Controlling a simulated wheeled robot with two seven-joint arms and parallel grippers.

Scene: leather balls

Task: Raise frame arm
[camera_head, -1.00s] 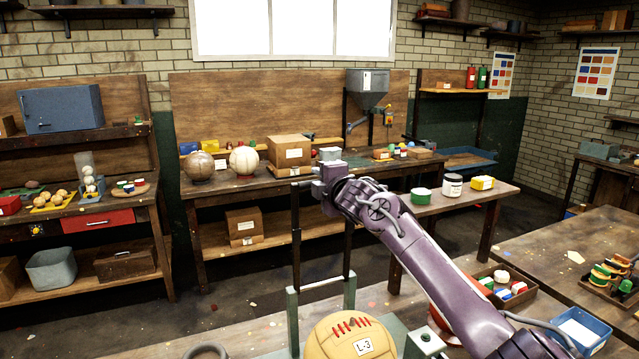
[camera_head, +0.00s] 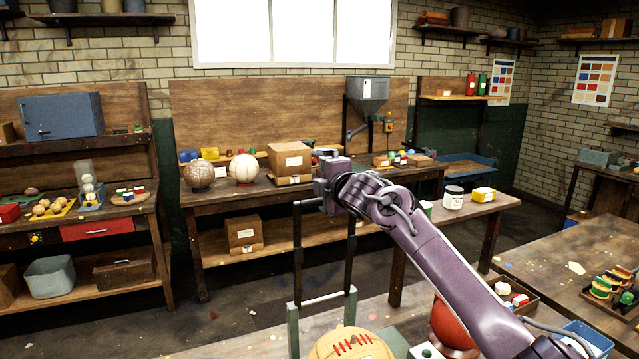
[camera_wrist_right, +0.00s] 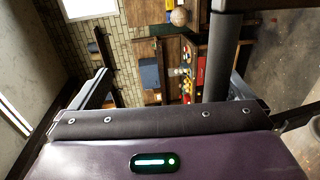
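The frame arm (camera_head: 298,250) is a dark U-shaped bar with a pale top crossbar. It stands upright from two grey-green posts (camera_head: 293,328) joined by a pale bar, behind a tan laced ball (camera_head: 350,347) on the near bench. My right gripper (camera_head: 322,194) is at the top crossbar, partly covering its right part. In the right wrist view its fingers (camera_wrist_right: 160,88) are wide apart, with a thick dark bar beside the right finger and nothing seen between them. Whether they touch the frame arm I cannot tell. My left gripper is out of view.
A red ball (camera_head: 452,325) and a parts tray (camera_head: 528,300) are under and beside my right forearm. The back bench (camera_head: 230,192) holds two balls and cardboard boxes. A side table (camera_head: 560,250) stands at right. Open floor lies between the benches.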

